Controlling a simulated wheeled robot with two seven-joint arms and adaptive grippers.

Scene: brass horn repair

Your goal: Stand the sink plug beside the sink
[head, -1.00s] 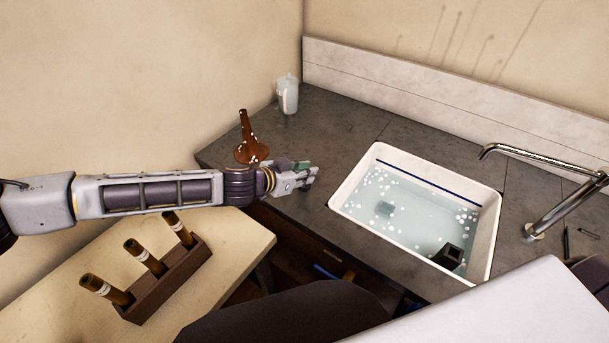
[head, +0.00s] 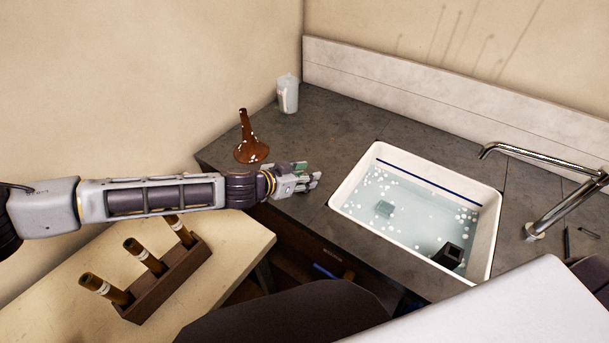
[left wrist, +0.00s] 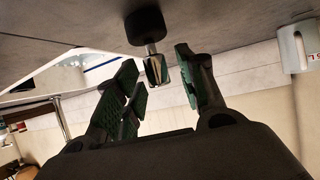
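The sink plug (left wrist: 148,28) shows in the left wrist view, with a black round base against the grey counter and a metal stem. This view is upside down, so the plug stands upright, stem up. My left gripper (left wrist: 158,80) is open, its green-padded fingers on either side of the stem with gaps showing. In the head view my left gripper (head: 308,181) is over the counter, left of the white sink (head: 337,203); I cannot make out the plug there. My right gripper is not in view.
A brown cone-shaped thing (head: 247,142) and a white jug (head: 288,94) stand on the counter. A metal tap (head: 545,213) is at right; a wooden rack (head: 170,287) is at lower left.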

